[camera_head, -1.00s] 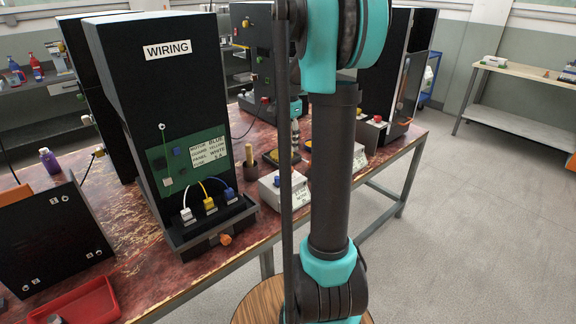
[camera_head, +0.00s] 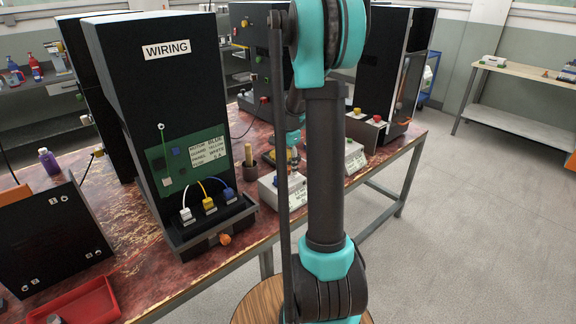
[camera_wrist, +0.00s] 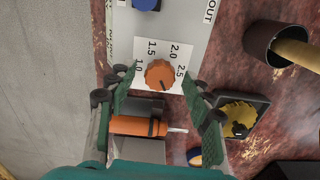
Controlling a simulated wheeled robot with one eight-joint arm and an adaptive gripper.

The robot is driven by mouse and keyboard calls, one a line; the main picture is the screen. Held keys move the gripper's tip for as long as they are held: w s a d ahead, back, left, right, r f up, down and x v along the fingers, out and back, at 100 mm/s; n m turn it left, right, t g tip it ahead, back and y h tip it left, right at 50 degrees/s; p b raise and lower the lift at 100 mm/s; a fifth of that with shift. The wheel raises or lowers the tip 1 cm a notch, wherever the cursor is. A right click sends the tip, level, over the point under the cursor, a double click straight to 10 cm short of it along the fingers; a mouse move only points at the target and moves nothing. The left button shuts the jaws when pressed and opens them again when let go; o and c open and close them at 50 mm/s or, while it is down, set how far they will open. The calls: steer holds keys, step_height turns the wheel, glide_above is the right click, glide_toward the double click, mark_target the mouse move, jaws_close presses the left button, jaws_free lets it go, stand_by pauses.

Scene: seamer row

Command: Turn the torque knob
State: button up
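An orange knob (camera_wrist: 160,74) with a dark pointer mark sits on a white scale plate marked 1.0, 1.5, 2.0 and 2.5 in the wrist view. The plate is on a light box (camera_wrist: 185,18). My gripper (camera_wrist: 158,82) is open, with one finger on each side of the knob. A gap shows between each finger and the knob; how high the fingertips are above the plate is hard to tell. In the head view my gripper (camera_head: 293,160) is small and partly hidden by my arm, over the workbench near the white boxes.
An orange-handled screwdriver (camera_wrist: 137,126) lies below the knob in the wrist view. A black tray with a yellow part (camera_wrist: 240,115) and a dark cup (camera_wrist: 262,42) holding a wooden handle stand to the right. A black WIRING cabinet (camera_head: 160,90) stands left in the head view.

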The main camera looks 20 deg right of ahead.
steer(key=c, duration=1.1)
steer(key=shift+n, duration=0.3)
steer(key=n, duration=0.3)
steer(key=shift+n, duration=0.4)
steer(key=n, duration=1.2)
steer(key=shift+n, duration=0.4)
steer(key=n, duration=0.6)
steer(key=shift+d, duration=0.1)
steer(key=shift+n, duration=0.4)
